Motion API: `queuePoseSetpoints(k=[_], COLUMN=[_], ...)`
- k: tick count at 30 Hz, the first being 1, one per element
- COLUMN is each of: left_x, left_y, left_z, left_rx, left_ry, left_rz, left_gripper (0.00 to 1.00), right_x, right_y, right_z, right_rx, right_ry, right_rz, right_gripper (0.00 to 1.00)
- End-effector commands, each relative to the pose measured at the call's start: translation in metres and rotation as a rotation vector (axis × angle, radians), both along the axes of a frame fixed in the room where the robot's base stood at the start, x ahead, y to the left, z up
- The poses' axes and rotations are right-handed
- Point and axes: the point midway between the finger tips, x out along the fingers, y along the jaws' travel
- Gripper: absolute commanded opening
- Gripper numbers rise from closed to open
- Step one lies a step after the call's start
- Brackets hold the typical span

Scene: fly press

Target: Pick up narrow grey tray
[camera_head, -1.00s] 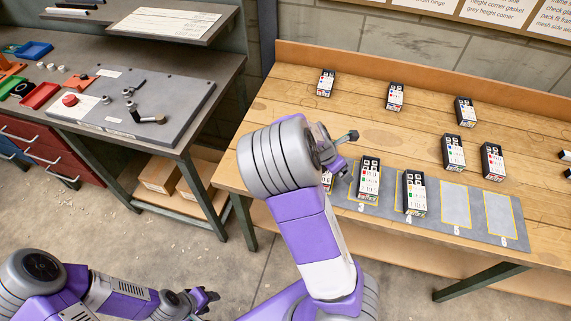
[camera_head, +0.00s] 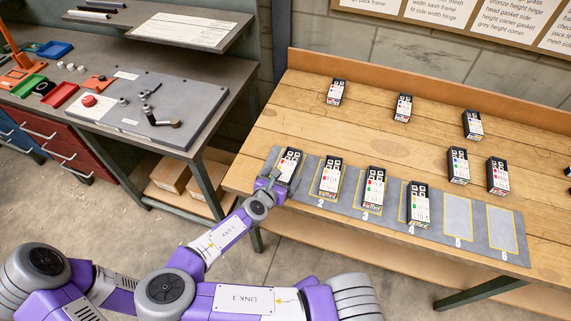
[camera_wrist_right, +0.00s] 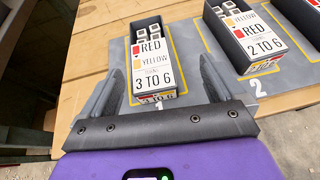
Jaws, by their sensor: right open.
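Several narrow, dark grey open-topped boxes with white label cards stand on the wooden bench; no other narrow grey tray stands out. The nearest narrow box (camera_wrist_right: 151,60) is on slot 1 of a grey numbered mat, labelled "RED, YELLOW, 3 TO 6"; it also shows in the head view (camera_head: 289,163). My right gripper (camera_wrist_right: 158,72) is open, its fingers on either side of the front of this box, with gaps visible. In the head view, my right gripper (camera_head: 274,176) is at the mat's left end. My left gripper does not show.
The grey mat (camera_head: 503,250) holds similar boxes on slots 2, 3 and 4; slots 5 and 6 are bare. More boxes stand behind, including a back-left one (camera_head: 336,91). A second bench at left carries a grey plate (camera_head: 190,98) and a red tray (camera_head: 60,95).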

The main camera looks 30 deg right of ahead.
Motion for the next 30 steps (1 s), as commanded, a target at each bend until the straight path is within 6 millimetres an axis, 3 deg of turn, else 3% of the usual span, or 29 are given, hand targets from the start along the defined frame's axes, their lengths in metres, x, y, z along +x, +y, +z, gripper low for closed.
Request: queuePoseSetpoints(k=[7,24,30], left_x=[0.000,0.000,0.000], left_y=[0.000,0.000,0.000], left_z=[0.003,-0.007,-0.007], left_rx=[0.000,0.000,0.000], left_ry=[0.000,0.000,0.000], left_rz=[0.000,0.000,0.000], left_gripper=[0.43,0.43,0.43], right_x=[0.006,0.042,0.047], right_y=[0.008,-0.039,-0.043], right_z=[-0.002,-0.027,-0.028], right_rx=[-0.044,-0.041,-0.044], right_ry=[-0.030,-0.032,-0.031], right_rz=[0.057,0.053,0.055], right_gripper=[0.96,0.96,0.96])
